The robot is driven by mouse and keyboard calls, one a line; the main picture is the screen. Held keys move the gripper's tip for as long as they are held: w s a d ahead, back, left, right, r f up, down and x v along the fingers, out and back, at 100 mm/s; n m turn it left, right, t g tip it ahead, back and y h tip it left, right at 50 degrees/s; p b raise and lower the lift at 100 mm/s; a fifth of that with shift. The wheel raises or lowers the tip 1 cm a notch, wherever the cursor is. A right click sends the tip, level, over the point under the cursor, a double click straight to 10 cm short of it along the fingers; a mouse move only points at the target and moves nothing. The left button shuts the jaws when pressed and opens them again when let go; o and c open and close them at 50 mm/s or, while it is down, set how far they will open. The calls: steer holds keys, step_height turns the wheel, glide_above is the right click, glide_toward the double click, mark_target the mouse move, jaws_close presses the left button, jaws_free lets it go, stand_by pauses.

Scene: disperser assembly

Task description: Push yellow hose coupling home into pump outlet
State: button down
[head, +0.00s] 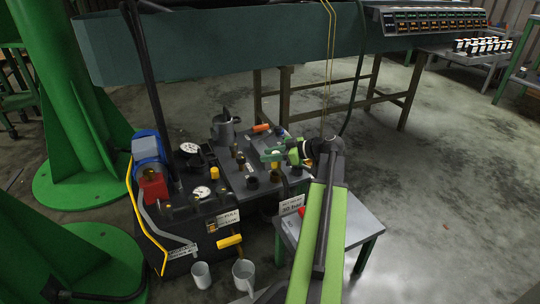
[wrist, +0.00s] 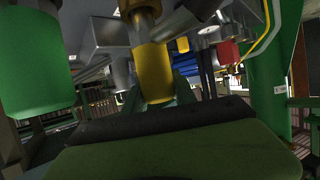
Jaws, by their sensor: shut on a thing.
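My gripper (head: 272,155) reaches in from the right over the pump bench in the head view. In the wrist view its dark green fingers (wrist: 158,90) close on the yellow hose coupling (wrist: 153,66). A brass-coloured fitting (wrist: 137,8) sits at the coupling's far end; I cannot tell whether the two are seated together or only lined up. In the head view a bit of yellow (head: 275,166) shows just below the fingers, mostly hidden by the gripper. The pump outlet cannot be made out clearly in the head view.
A green cylinder (wrist: 36,57) stands close at the left in the wrist view. The floor at right (head: 440,190) is clear.

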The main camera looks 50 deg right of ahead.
steer(key=shift+f+b, duration=0.6)
steer(key=shift+f, duration=0.1)
steer(key=c, duration=0.9)
jaws_free()
steer(key=p+v, duration=0.6)
steer(key=v, duration=1.1)
steer(key=shift+s+d+r+p, duration=0.1)
steer(key=shift+s+p, duration=0.1)
steer(key=shift+p, duration=0.15)
